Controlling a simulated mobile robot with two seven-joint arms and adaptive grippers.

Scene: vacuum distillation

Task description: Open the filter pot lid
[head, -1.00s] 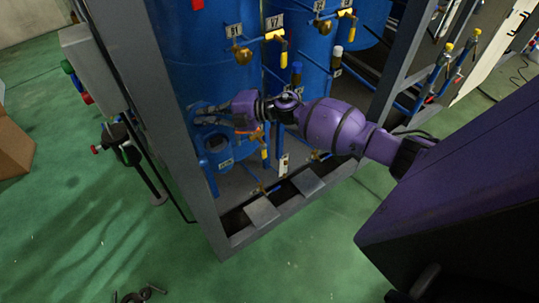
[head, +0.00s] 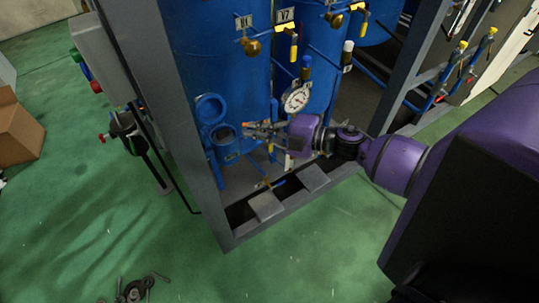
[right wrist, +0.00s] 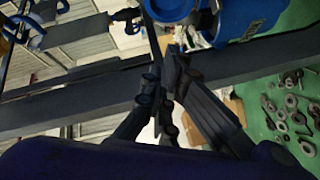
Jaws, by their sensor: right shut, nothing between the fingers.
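The blue filter pot (head: 230,155) hangs low on the front of the tall blue tank, inside the grey frame. Its round mouth shows dark and uncovered. The round blue lid (head: 210,107) stands raised behind the mouth, tilted up against the tank side. My right gripper (head: 248,130) is just right of the pot mouth, shut and empty. Whether it touches the rim I cannot tell. In the right wrist view its dark fingers (right wrist: 165,58) are together, with blue pot parts (right wrist: 250,15) at the top. My left gripper is not in view.
A grey frame post (head: 160,120) stands left of the pot. A pressure gauge (head: 297,98) and yellow-handled valves (head: 294,46) are right and above. Loose metal parts (head: 135,290) lie on the green floor. A cardboard box (head: 18,130) stands far left.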

